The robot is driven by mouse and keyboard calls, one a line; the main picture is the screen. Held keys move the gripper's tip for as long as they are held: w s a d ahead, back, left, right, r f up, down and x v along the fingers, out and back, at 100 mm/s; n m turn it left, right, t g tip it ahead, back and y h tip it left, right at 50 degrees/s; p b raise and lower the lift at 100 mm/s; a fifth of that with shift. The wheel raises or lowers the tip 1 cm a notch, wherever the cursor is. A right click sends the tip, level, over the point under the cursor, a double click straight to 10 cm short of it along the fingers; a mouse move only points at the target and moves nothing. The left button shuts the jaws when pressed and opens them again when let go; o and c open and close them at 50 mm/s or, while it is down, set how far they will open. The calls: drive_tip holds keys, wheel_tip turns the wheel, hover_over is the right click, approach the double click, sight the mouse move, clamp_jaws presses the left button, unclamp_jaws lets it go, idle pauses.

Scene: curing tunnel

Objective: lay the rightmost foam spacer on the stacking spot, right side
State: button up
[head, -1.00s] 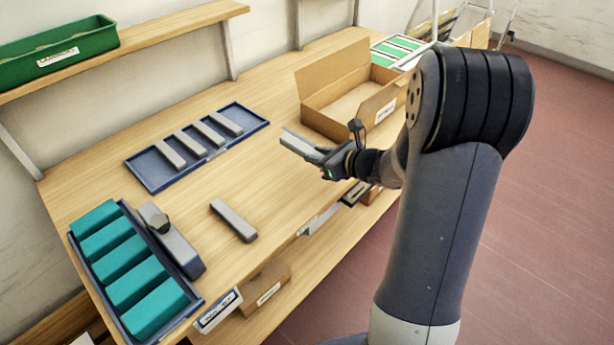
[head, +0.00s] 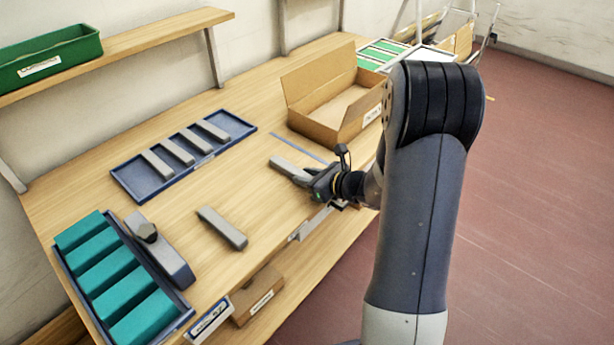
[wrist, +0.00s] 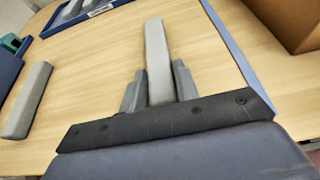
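A grey foam spacer (head: 284,164) is between the fingers of my gripper (head: 304,175), over the right part of the wooden table. In the wrist view the spacer (wrist: 157,50) points away from me, with a finger pressed along each side, so my gripper (wrist: 159,84) is shut on it. I cannot tell whether it touches the table. A thin blue strip (head: 297,147) lies just beyond it and shows at right in the wrist view (wrist: 226,40). No label shows which area is the stacking spot. Another grey spacer (head: 222,228) lies alone on the table.
A blue tray (head: 133,190) holds several grey bars. A blue tray of teal blocks (head: 103,272) and a grey piece with a black knob (head: 160,252) are at front left. An open cardboard box (head: 322,130) stands behind my gripper. The table between is clear.

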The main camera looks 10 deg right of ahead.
drive_tip(key=o, duration=0.4)
drive_tip(key=shift+r, duration=0.15)
drive_tip(key=shift+r+p, duration=0.2)
drive_tip(key=shift+p, duration=0.15)
drive_tip(key=v, duration=1.2)
drive_tip(key=shift+f, duration=0.1)
